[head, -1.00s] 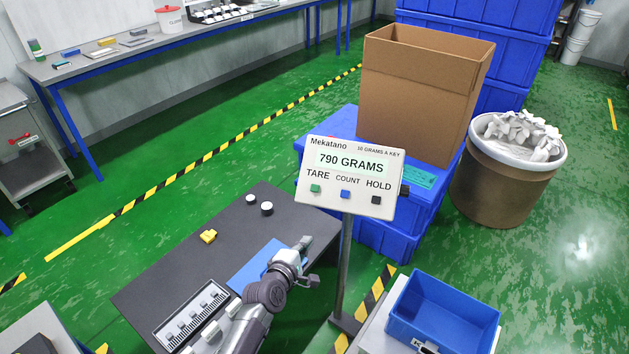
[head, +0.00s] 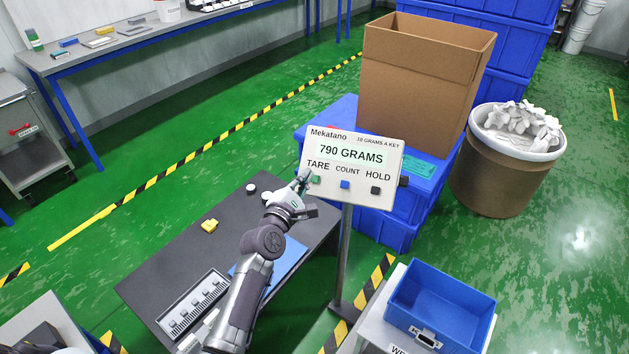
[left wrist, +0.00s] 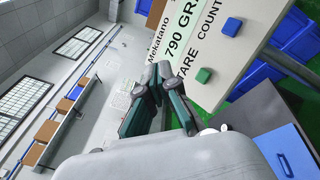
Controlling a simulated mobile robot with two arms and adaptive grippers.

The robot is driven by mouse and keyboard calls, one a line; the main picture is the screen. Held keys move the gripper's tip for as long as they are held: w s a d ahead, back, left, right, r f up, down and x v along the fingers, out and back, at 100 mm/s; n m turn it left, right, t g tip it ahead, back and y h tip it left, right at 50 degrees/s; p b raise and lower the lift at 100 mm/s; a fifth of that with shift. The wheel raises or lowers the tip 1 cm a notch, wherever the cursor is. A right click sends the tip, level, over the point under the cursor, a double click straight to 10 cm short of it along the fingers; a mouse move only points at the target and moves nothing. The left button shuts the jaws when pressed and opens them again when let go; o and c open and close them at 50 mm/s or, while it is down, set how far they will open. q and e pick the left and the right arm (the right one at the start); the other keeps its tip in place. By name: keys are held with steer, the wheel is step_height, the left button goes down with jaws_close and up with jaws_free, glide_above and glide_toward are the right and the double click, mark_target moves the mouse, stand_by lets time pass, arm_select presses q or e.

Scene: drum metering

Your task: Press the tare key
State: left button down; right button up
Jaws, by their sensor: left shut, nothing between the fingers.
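The white indicator panel (head: 384,197) stands on a post and reads 790 GRAMS. Its green key under the word TARE (head: 317,180) is partly behind my left fingertips in the head view. The blue COUNT key (head: 345,184) and black HOLD key (head: 376,190) are clear. My left gripper (head: 303,181) is shut and empty, its tips at the panel's left edge. In the left wrist view the shut fingertips (left wrist: 160,72) are left of the green key (left wrist: 204,75), apart from it in the picture. I cannot tell the depth gap. My right gripper is out of view.
Below the panel is a dark table (head: 160,275) with a yellow block (head: 209,226), white knobs and a blue mat (head: 288,262). Blue crates and a cardboard box (head: 425,85) stand behind the panel. A blue bin (head: 440,305) is at the lower right.

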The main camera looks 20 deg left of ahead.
mark_target(315, 179)
arm_select(q)
steer(key=w+f+b, duration=0.5)
steer(key=b, duration=0.1)
steer(key=shift+w+f+b, duration=0.3)
steer(key=shift+f+b, duration=0.05)
steer(key=shift+b, duration=0.05)
stand_by(1.2)
steer(key=shift+w+f+b, duration=0.25)
steer(key=shift+w+b, duration=0.05)
steer(key=shift+b, duration=0.05)
steer(key=shift+w+f+b, duration=0.25)
steer(key=shift+f+b, duration=0.05)
steer(key=shift+b, duration=0.1)
stand_by(0.5)
steer(key=shift+r, duration=0.1)
steer(key=shift+s+r+p, duration=0.5)
steer(key=shift+s+p, duration=0.1)
steer(key=shift+p, duration=0.3)
